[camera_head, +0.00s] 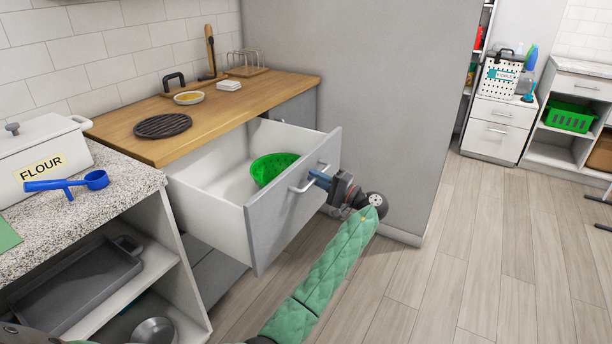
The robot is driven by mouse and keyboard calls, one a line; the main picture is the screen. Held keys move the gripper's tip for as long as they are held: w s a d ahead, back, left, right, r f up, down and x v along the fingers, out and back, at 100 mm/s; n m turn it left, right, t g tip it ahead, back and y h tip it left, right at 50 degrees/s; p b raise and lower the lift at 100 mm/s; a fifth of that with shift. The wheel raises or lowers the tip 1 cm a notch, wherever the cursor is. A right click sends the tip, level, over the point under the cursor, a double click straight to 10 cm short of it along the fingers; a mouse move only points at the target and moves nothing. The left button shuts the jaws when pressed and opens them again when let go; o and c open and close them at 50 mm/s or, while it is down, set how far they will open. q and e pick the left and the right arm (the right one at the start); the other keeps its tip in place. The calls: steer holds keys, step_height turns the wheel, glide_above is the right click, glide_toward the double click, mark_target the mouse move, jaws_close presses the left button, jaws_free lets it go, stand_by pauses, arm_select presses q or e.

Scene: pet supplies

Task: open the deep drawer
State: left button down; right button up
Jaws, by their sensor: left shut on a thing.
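The deep drawer (262,222) has a grey front and white inner walls. It stands pulled well out of the grey cabinet under the wooden worktop. A bright green perforated bowl (272,168) lies inside, near the front. The drawer's pale bar handle (300,187) is on the outer face of the front. My left gripper (315,178) is at the handle, shut on it, its arm in a green quilted sleeve reaching up from the bottom. The fingertips are small and partly hidden at the bar. My right gripper is not in view.
The wooden worktop (215,115) holds a black trivet (163,126), a small dish (188,98) and a rack. A speckled counter (120,178) with a flour bin (38,158) and blue scoop (68,184) stands at left. A grey partition (365,90) is behind the drawer. The floor at right is clear.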

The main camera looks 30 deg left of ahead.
arm_select(q)
steer(key=shift+d+f, duration=0.1)
steer(key=shift+d, duration=0.25)
steer(key=c, duration=1.5)
jaws_free()
steer(key=shift+c, duration=0.2)
steer(key=v, duration=0.7)
steer(key=shift+d+b, duration=0.35)
steer(key=shift+d, duration=0.05)
